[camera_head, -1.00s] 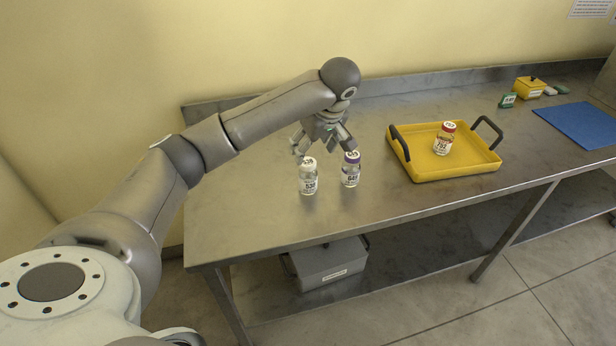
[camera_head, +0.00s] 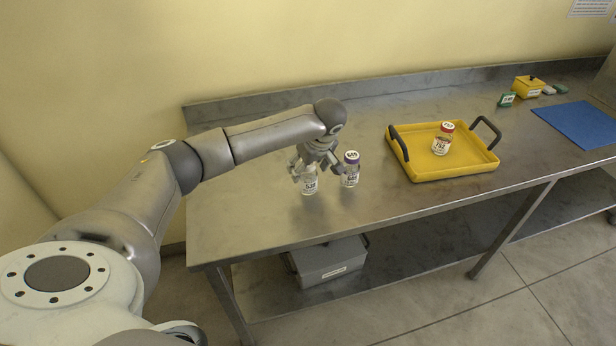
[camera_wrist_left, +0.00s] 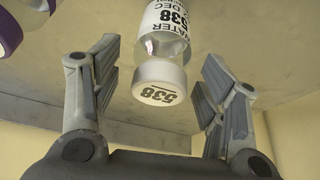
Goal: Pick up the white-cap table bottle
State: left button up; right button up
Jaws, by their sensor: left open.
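The white-cap bottle (camera_head: 310,183), labelled 538, stands upright on the steel table (camera_head: 250,225). In the left wrist view its white cap (camera_wrist_left: 159,84) shows between the fingers of my left gripper (camera_wrist_left: 160,95), with a gap on both sides. In the head view my left gripper (camera_head: 314,172) is open, over and around the bottle's top, and its fingers hide most of the cap. My right gripper is not in view.
A purple-cap bottle (camera_head: 350,170) stands close at the right of the white-cap bottle. A yellow tray (camera_head: 420,172) holds a red-cap bottle (camera_head: 443,140). A blue mat (camera_head: 580,124) lies at the far right. A grey box (camera_head: 330,264) sits on the lower shelf.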

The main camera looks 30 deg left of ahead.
pick_arm(q)
jog(key=c, duration=1.1)
jog(key=shift+r, duration=0.1)
